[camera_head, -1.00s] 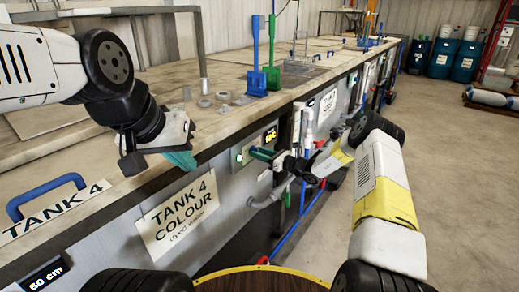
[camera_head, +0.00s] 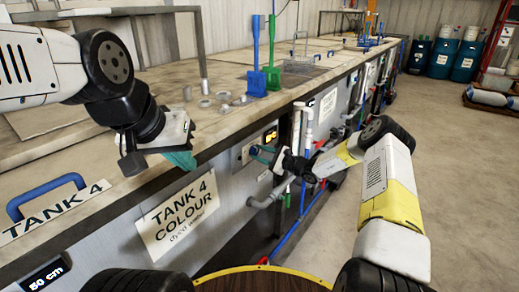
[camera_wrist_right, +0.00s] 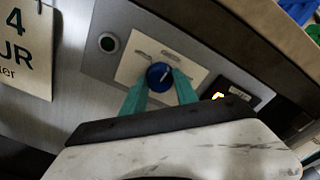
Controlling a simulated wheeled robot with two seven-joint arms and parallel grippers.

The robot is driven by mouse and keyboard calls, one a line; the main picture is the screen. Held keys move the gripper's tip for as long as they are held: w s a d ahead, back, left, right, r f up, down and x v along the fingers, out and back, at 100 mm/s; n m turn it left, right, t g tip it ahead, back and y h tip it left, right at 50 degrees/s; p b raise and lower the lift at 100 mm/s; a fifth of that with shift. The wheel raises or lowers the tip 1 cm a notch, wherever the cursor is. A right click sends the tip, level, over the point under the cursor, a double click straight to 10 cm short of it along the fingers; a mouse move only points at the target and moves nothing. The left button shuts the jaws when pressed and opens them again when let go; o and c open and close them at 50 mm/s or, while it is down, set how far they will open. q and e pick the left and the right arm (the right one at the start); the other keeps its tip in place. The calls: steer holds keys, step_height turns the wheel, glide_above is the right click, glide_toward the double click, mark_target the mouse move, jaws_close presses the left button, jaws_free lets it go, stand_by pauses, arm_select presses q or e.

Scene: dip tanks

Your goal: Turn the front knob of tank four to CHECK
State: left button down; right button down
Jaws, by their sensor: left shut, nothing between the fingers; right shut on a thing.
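The front knob of tank four is a round blue knob (camera_wrist_right: 158,75) with a white pointer line. It sits on a pale plate (camera_wrist_right: 139,62) on the tank's grey front panel. The pointer slants to the upper right in the right wrist view; the lettering around it is too small to read. My right gripper (camera_wrist_right: 159,82) has its teal fingers on either side of the knob, shut on it. In the head view the right gripper (camera_head: 263,153) reaches this panel from the right. My left gripper (camera_head: 182,160) is shut and empty above the tank top's front edge.
A sign reading TANK 4 COLOUR (camera_head: 178,216) hangs left of the knob. A lit display (camera_head: 271,136) is right of it. Grey pipework (camera_head: 268,198) runs below. Blue and green tools (camera_head: 257,82) stand on the tank top.

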steer(key=shift+n, duration=0.4)
steer(key=c, duration=0.9)
jaws_free()
steer(key=shift+c, duration=0.2)
steer(key=shift+d, duration=0.1)
steer(key=v, duration=0.7)
steer(key=shift+s+d, duration=0.25)
